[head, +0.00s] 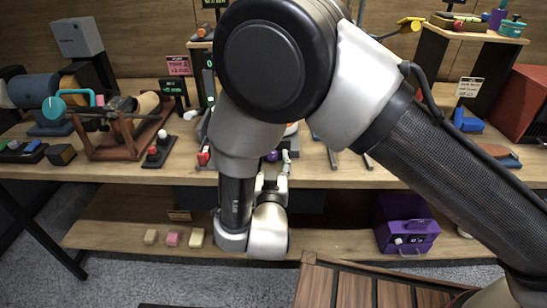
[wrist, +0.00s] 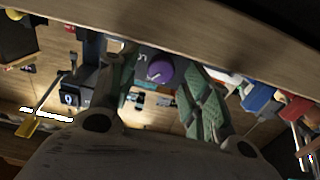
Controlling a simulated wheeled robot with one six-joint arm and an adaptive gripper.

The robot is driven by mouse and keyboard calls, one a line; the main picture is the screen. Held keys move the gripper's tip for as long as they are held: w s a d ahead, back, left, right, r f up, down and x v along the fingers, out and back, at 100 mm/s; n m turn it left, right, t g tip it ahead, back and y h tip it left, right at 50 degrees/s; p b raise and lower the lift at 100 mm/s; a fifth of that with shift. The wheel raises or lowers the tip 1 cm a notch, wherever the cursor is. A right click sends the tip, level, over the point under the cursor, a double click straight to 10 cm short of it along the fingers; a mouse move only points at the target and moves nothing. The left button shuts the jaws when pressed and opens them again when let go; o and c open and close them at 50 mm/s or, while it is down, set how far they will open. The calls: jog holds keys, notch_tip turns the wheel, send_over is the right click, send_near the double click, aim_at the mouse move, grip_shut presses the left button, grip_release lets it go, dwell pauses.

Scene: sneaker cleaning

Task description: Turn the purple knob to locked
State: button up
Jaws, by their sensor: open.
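The purple knob (wrist: 160,72) is round, with a pale mark on its face, and sits on a dark grey block in the wrist view. In the head view a small bit of purple (head: 272,156) shows beside my wrist, mostly hidden by my arm. My gripper (wrist: 154,80) is open, with its green-padded fingers to either side of the knob in the wrist view. I cannot tell whether either finger touches it. The knob's lock markings are too small and dark to read.
The wooden workbench (head: 345,178) carries a roller stand (head: 118,140) at left and a red box (head: 520,105) at right. The lower shelf (head: 335,240) holds a purple machine (head: 405,228) and small blocks. A slatted wooden piece (head: 360,288) stands in front.

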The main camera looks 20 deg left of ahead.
jog(key=shift+x, duration=0.8)
jog(key=c, duration=1)
jog(key=m, duration=0.4)
jog(key=o, duration=1)
